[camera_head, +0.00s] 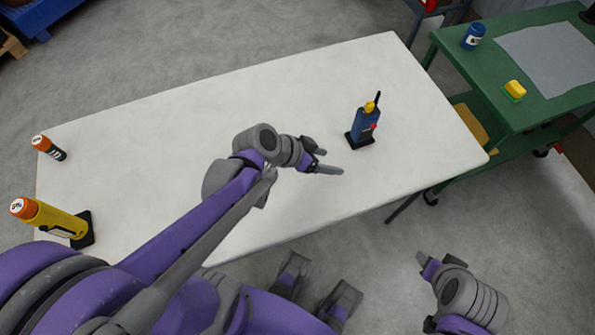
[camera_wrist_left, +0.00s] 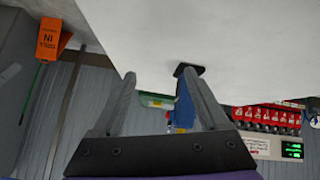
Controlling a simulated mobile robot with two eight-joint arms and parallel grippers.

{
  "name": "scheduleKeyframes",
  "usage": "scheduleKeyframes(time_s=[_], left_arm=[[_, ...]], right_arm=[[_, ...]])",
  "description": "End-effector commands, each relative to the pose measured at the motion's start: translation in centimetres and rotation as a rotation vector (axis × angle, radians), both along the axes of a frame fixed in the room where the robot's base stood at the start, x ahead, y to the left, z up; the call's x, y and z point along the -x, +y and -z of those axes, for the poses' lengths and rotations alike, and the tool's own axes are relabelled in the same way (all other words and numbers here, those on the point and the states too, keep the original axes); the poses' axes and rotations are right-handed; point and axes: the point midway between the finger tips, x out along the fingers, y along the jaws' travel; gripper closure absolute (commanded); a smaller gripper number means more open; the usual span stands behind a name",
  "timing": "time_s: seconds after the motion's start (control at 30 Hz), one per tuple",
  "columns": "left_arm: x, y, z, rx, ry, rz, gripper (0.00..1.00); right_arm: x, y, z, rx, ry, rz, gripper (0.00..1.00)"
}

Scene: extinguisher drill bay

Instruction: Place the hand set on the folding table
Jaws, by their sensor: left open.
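The hand set (camera_head: 362,127) is a blue radio with a black antenna and a yellow top knob. It stands upright on a small black base on the white folding table (camera_head: 300,85), toward the right end. My left gripper (camera_head: 333,161) is open and empty over the table, left of the hand set and apart from it. In the left wrist view, which is upside down, the hand set (camera_wrist_left: 184,106) shows between the fingers, close to the right one, which hides part of it. My right gripper (camera_head: 430,262) is at the lower right, off the table; its opening is unclear.
A yellow torch (camera_head: 50,217) on a black base and an orange-black canister (camera_head: 48,148) stand at the table's left end. A green cart (camera_head: 460,60) with a blue can (camera_head: 473,37) and a yellow item (camera_head: 515,89) stands close by on the right. The table's middle back is clear.

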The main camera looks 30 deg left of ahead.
Motion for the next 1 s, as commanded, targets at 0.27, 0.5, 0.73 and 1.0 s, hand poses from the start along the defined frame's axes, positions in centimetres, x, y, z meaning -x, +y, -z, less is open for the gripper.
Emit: scheduleKeyframes(time_s=[0.27,0.5,0.73,1.0], left_arm=[[8.0,1.8,0.1,-0.213,0.259,-0.298,0.23],[9.9,3.6,-0.5,-0.287,0.269,-0.437,0.23],[10.0,3.7,-0.6,-0.29,0.269,-0.446,0.23],[10.0,3.7,-0.5,-0.289,0.269,-0.445,0.23]], right_arm=[[0.0,0.0,0.0,0.0,0.0,0.0,0.45],[0.0,0.0,0.0,0.0,0.0,0.0,0.45],[0.0,0.0,0.0,0.0,0.0,0.0,0.45],[0.0,0.0,0.0,0.0,0.0,0.0,0.45]])
